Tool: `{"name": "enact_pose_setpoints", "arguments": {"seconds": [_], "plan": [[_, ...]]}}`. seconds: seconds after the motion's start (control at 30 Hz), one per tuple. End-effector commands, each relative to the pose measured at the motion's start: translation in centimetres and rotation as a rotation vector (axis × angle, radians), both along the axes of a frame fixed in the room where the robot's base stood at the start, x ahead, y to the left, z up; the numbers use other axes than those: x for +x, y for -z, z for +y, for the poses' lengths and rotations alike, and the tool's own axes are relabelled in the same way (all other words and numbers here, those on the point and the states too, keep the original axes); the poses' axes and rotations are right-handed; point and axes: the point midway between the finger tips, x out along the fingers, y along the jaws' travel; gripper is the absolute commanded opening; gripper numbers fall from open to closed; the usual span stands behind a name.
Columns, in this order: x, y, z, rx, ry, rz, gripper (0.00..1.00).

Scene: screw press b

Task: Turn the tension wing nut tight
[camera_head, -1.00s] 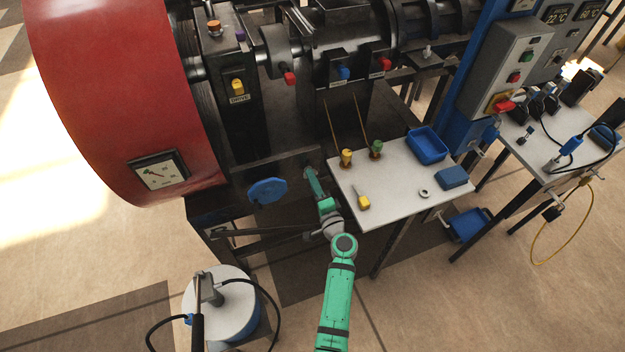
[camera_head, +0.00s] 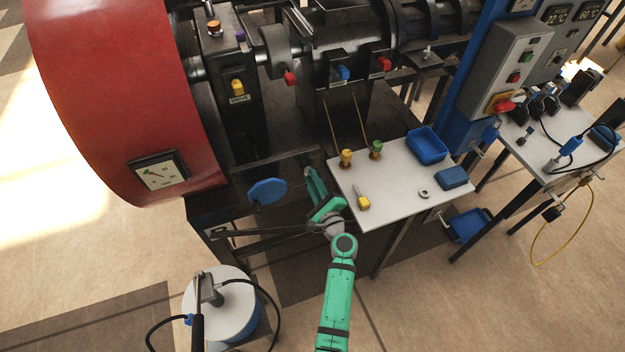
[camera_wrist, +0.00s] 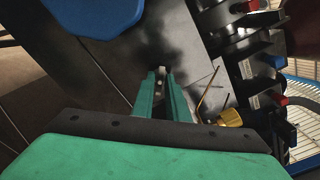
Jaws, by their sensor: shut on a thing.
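My gripper (camera_head: 311,172) reaches to the dark machine frame, between the blue round handwheel and the white side table. In the wrist view its two green fingers (camera_wrist: 160,78) are close together on a small pale metal part, which I take to be the tension wing nut (camera_wrist: 161,70). The fingers hide most of the nut, so its wings and how far it sits on its thread cannot be seen. In the head view the nut is too small and covered to make out.
The blue handwheel (camera_head: 267,191) is just left of my gripper. The white table (camera_head: 395,205) to the right bears a yellow-handled tool (camera_head: 362,200), a blue tray (camera_head: 427,146) and a ring (camera_head: 423,193). A dark bar (camera_head: 265,232) runs below the handwheel.

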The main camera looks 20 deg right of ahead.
Motion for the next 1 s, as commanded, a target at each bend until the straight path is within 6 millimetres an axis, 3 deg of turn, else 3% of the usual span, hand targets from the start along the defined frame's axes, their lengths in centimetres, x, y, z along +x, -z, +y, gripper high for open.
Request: {"name": "enact_pose_setpoints", "arguments": {"seconds": [0.67, 0.7, 0.77, 1.0], "plan": [[0.18, -0.26, -0.04, 0.065, 0.000, -0.001, 0.00], [0.18, -0.26, -0.04, 0.065, 0.000, -0.001, 0.15], [0.18, -0.26, -0.04, 0.065, 0.000, -0.001, 0.27], [0.08, -0.13, -0.01, 0.065, 0.000, 0.001, 0.27]]}}
